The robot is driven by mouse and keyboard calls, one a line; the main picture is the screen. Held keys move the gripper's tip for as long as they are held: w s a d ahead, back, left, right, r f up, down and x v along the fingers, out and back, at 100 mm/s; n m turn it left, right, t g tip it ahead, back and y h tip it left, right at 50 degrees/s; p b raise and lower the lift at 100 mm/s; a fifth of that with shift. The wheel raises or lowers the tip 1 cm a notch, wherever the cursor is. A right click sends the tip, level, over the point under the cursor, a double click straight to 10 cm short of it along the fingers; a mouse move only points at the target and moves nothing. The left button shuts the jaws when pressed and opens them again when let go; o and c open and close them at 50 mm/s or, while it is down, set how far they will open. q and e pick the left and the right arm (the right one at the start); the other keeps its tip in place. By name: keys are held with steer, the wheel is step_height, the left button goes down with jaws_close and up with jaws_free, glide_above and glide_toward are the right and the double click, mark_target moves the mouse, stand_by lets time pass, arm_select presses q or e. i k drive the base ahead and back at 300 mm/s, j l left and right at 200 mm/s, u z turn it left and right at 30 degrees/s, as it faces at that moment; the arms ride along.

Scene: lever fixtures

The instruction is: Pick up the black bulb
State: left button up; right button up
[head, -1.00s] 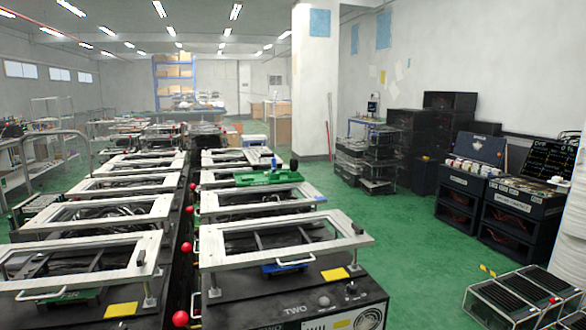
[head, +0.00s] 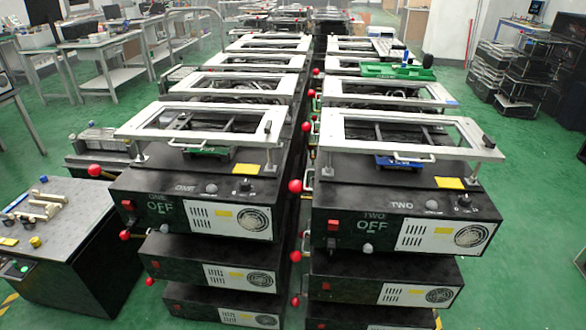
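I cannot clearly make out a black bulb. A dark workbench (head: 75,235) at the lower left carries several small parts, among them tan cylinders (head: 40,208) and a yellow-topped piece (head: 35,241). These parts are too small to tell apart well. Small black knobs show on the right fixture's frame (head: 487,142) and on its front panel (head: 464,200). Neither of my grippers is in view.
Two rows of black lever fixtures with white frames fill the middle; the front ones are a left fixture (head: 190,205) and a right fixture (head: 400,220). Red ball levers (head: 295,186) stick out between them. Green floor (head: 535,220) is free at the right.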

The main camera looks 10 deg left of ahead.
mark_target(427, 60)
steer(key=i+l+z, duration=0.15)
steer(key=l+z, duration=0.25)
steer(key=i+l+z, duration=0.2)
steer(key=l+z, duration=0.15)
steer(key=i+l+z, duration=1.1)
steer(key=z, duration=0.15)
steer(key=i+u, duration=0.4)
steer(key=i, duration=0.2)
steer(key=i+l+u, duration=0.25)
steer(key=i+u, duration=0.15)
steer(key=i, duration=0.15)
steer(key=i+j+u, duration=0.1)
steer(key=i+u, duration=0.4)
steer(key=i+l+u, duration=0.1)
steer(key=i+u, duration=0.6)
steer(key=i, duration=0.15)
steer(key=i+l+u, duration=0.55)
steer(key=i, duration=0.25)
steer(key=i+l+u, duration=0.25)
steer(key=u, duration=0.2)
steer(key=i+l+u, duration=0.3)
steer(key=u, duration=0.15)
